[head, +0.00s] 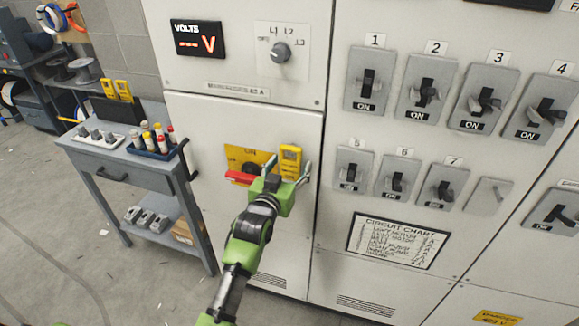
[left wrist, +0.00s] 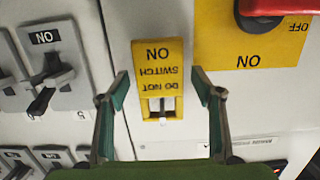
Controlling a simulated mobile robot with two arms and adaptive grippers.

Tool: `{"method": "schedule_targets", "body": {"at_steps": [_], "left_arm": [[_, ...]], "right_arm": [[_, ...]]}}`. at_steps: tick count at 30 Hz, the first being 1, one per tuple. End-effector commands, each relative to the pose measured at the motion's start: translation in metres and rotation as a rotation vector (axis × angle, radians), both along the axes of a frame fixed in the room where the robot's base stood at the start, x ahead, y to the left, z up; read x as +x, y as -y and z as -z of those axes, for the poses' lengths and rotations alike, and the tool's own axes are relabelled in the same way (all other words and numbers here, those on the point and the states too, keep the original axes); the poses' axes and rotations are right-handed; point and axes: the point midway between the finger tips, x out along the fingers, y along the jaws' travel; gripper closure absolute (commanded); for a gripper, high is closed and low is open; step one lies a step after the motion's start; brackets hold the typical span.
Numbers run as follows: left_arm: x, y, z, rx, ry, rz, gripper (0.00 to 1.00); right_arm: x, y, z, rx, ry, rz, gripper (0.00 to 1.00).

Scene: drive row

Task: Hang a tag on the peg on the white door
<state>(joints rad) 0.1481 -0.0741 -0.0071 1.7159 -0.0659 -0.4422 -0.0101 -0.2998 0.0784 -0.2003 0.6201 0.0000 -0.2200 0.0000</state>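A yellow tag (head: 290,160) reading DO NOT SWITCH ON is up against the white door (head: 210,122), right of the red switch handle (head: 240,177). In the left wrist view the tag (left wrist: 158,72) appears upside down, as does the lettering on the switch plate. Its slot frames a small pale peg (left wrist: 162,106); the tag appears to hang on it. My left gripper (head: 288,170) is open, with one finger on each side of the tag. Small gaps show between the fingers and the tag in the left wrist view (left wrist: 160,90). My right gripper is not in view.
A grey cart (head: 140,178) at left holds two more yellow tags (head: 116,89), a tray of bottles (head: 157,143) and other items. Switches with ON labels fill the panel at right, above a circuit chart (head: 397,240). The floor (head: 60,225) at front left is mostly clear.

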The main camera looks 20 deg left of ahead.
Motion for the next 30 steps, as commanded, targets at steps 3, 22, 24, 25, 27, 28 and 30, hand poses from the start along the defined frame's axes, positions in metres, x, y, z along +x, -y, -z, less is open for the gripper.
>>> {"method": "schedule_targets", "body": {"at_steps": [3,22,24,25,27,28,30], "left_arm": [[0.0,0.0,0.0,0.0,0.0,0.0,0.4],[-0.074,0.0,-0.009,0.0,-0.002,0.0,0.4],[-0.086,0.0,-0.012,0.0,-0.002,0.0,0.4],[-0.091,0.0,-0.012,0.0,-0.002,0.0,0.4],[-0.101,0.0,-0.014,0.0,-0.002,0.0,0.4],[-0.104,0.0,-0.014,0.0,-0.002,0.0,0.4],[-0.111,0.0,-0.016,0.0,-0.001,0.0,0.4]], "right_arm": [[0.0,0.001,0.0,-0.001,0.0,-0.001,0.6],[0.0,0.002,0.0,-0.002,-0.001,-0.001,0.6],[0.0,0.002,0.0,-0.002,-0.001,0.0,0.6],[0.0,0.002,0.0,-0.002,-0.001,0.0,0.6],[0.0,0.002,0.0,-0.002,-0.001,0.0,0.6],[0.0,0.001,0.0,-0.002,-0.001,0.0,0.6],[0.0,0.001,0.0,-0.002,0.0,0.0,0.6]]}}
